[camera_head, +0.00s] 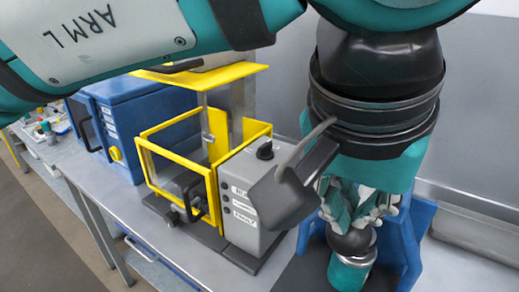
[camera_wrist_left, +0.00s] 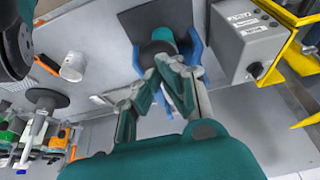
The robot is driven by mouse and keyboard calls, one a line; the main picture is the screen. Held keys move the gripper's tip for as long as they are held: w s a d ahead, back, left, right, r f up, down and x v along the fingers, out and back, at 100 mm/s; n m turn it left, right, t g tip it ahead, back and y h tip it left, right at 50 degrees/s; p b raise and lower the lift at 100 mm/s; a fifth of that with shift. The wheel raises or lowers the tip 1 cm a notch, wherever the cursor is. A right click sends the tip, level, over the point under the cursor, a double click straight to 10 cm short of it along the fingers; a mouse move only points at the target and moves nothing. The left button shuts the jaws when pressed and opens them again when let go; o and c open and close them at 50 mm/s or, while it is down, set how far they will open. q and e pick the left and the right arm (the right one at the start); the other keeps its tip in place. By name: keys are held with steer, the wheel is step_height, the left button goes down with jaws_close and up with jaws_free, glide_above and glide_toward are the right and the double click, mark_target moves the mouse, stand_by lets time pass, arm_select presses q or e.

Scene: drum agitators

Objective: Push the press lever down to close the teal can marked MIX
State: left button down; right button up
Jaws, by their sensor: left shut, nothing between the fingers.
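My left gripper (camera_head: 355,214) points down at the right of the head view, with its fingers together and nothing between them. Its tips are just over a dark rounded part (camera_head: 350,241), which seems to touch or nearly touch them. Below it is the teal can (camera_head: 350,276); no MIX mark is readable. A blue frame (camera_head: 408,250) stands behind and beside the can. In the left wrist view the fingertips (camera_wrist_left: 165,66) cover part of the dark round piece (camera_wrist_left: 152,52). I cannot make out a separate press lever; the gripper hides much of the press. My right gripper is not in view.
A grey control box (camera_head: 240,205) with a black knob stands left of the press, joined to a yellow-framed guard (camera_head: 205,170). A blue box (camera_head: 110,120) is farther left. The wrist view shows a white cup (camera_wrist_left: 74,66) on the bench.

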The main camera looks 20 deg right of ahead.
arm_select(q)
steer(key=shift+r+p, duration=0.5)
steer(key=shift+r, duration=0.4)
steer(key=r+p, duration=0.3)
steer(key=p, duration=0.1)
steer(key=shift+w+d+r, duration=0.25)
steer(key=shift+r, duration=0.15)
steer(key=shift+w+d+r+p, duration=0.15)
steer(key=shift+d+r+p, duration=0.05)
steer(key=shift+r+p, duration=0.5)
steer(key=shift+w+d+r+p, duration=0.2)
steer(key=shift+r+p, duration=0.4)
steer(key=shift+p, duration=0.15)
steer(key=shift+w+d+r+p, duration=0.15)
steer(key=shift+d+r+p, duration=0.05)
steer(key=shift+r+p, duration=0.5)
step_height(320, 180, up, 7)
steer(key=p, duration=0.6)
steer(key=shift+f, duration=0.15)
